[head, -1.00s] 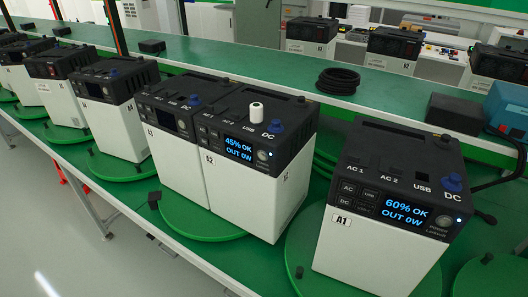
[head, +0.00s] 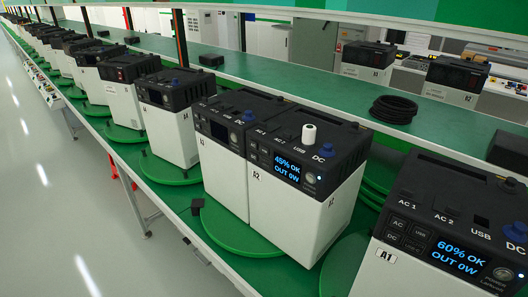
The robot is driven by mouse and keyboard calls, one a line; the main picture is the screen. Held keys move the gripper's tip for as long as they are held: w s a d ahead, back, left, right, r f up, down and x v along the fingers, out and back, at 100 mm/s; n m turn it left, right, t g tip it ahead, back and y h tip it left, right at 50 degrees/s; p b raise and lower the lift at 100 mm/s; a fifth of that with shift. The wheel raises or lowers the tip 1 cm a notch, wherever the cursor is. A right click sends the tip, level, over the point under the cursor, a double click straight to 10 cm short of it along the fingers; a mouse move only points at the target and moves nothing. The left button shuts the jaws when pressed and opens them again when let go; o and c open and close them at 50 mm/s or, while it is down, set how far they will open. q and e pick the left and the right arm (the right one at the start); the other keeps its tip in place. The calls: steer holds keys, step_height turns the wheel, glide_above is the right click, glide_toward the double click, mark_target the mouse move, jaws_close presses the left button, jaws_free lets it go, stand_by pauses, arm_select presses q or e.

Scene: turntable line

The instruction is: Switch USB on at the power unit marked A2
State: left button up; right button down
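The power unit marked A2 (head: 285,213) is a white box with a black top, upright on the green line near the middle of the head view. Its lit display (head: 287,168) reads 45% OK, OUT 0W. Small dark keys (head: 258,154) sit left of the display, their lettering too small to read. A round knob with a small light is right of the display. On top, a white cylinder (head: 309,133) stands near the USB label, and a blue plug (head: 327,150) is at DC. Neither of my grippers is in view.
Another unit (head: 222,165) stands close against A2's left side. More units recede left on green turntables. A black cable coil (head: 394,109) lies on the green shelf behind. Floor is clear at left.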

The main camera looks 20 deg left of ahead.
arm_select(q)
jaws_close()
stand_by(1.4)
